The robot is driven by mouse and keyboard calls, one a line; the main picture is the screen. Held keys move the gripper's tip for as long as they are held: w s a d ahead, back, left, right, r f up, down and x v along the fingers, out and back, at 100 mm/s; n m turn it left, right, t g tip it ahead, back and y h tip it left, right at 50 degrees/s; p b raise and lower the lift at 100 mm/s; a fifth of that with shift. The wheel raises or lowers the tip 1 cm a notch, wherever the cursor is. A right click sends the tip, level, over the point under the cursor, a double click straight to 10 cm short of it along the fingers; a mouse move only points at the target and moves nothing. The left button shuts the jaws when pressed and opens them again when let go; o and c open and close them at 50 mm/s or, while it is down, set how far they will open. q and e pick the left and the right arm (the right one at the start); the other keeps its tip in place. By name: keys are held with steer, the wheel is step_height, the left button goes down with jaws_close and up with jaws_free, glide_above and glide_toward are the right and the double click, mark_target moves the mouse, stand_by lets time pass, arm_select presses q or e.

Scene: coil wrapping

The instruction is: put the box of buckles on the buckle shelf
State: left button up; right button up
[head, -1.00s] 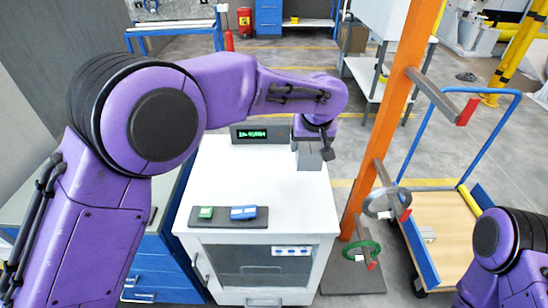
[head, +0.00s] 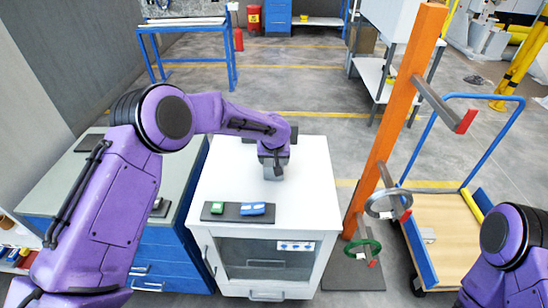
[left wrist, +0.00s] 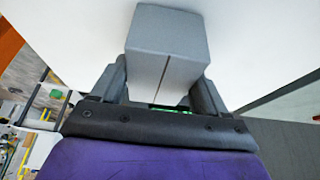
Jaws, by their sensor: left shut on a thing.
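A small grey box (left wrist: 165,45) is between the two fingers of my left gripper (left wrist: 158,88) in the left wrist view; I take it for the box of buckles. Its faces are plain, with a seam down the near one, and no buckles show. In the head view my left gripper (head: 273,160) is over the white cabinet (head: 305,180), shut on the box (head: 274,173). I cannot tell whether the box touches the cabinet top. My right gripper is out of view; only part of that arm shows at the lower right. No shelf is clearly marked for buckles.
A dark tray (head: 238,212) with a green and a blue item lies on the cabinet's front edge. An orange post (head: 390,130) with pegs and coils stands right of it, then a blue-handled cart (head: 445,225). A blue drawer unit (head: 165,250) adjoins on the left.

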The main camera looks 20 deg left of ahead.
arm_select(q)
steer(key=shift+w+f, duration=0.15)
steer(key=shift+f, duration=0.1)
steer(key=o, duration=1.1)
steer(key=shift+w+f, duration=0.1)
steer(key=shift+f, duration=0.05)
steer(key=o, duration=0.3)
steer(key=shift+d, duration=0.1)
steer(key=shift+s+r, duration=0.2)
